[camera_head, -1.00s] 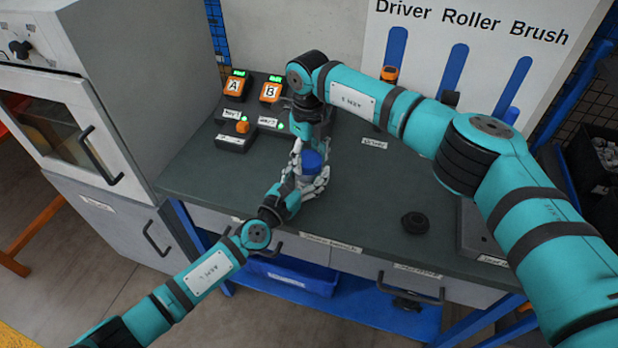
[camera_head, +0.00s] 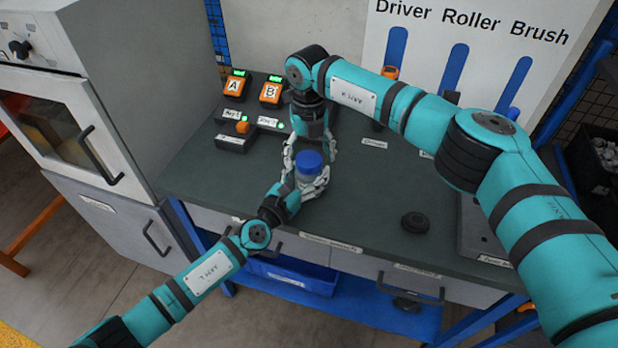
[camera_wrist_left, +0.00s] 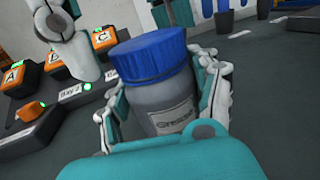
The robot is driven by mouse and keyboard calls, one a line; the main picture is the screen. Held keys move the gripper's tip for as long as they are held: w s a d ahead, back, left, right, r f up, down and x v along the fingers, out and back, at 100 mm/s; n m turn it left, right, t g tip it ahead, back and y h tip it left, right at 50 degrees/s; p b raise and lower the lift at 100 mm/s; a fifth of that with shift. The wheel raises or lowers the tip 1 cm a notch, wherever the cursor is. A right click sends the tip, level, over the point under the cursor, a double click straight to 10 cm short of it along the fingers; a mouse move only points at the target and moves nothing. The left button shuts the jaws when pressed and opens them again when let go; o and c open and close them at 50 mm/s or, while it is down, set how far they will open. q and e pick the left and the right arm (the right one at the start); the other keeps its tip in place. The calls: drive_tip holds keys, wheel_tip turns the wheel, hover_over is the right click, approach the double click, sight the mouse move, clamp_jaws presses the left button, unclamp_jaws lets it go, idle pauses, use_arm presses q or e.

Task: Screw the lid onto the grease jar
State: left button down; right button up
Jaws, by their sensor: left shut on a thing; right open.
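The grey grease jar (camera_head: 306,177) stands upright above the bench, with the blue lid (camera_head: 309,161) on its top. In the left wrist view the jar (camera_wrist_left: 163,104) shows a "Grease" label and the ribbed lid (camera_wrist_left: 150,55) covers its mouth; I cannot tell how tight it is. My left gripper (camera_head: 312,183) is shut around the jar's body, with fingers on both sides. My right gripper (camera_head: 310,154) points down over the lid, open, its fingers spread to either side and apart from it. One right finger shows at the upper left of the wrist view.
Orange-topped units A (camera_head: 235,87) and B (camera_head: 270,92) with green lights stand behind on the dark bench (camera_head: 350,205). A black round knob-like part (camera_head: 415,222) lies to the right. A grey cabinet stands left. The bench front between is clear.

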wheel_tip(320, 180, up, 4)
drive_tip(key=shift+f, duration=0.2)
drive_tip(key=shift+c, duration=0.2)
drive_tip(key=n, duration=0.2)
drive_tip(key=r+n, duration=0.1)
drive_tip(key=n, duration=0.2)
drive_tip(key=shift+r+n, duration=0.3)
drive_tip(key=shift+r, duration=0.1)
drive_tip(key=n, duration=0.1)
drive_tip(key=r+n, duration=0.1)
drive_tip(key=n, duration=0.3)
drive_tip(key=shift+r, duration=0.35)
drive_tip(key=shift+f, duration=0.1)
drive_tip(key=shift+f, duration=3.95)
drive_tip(key=shift+c, duration=0.2)
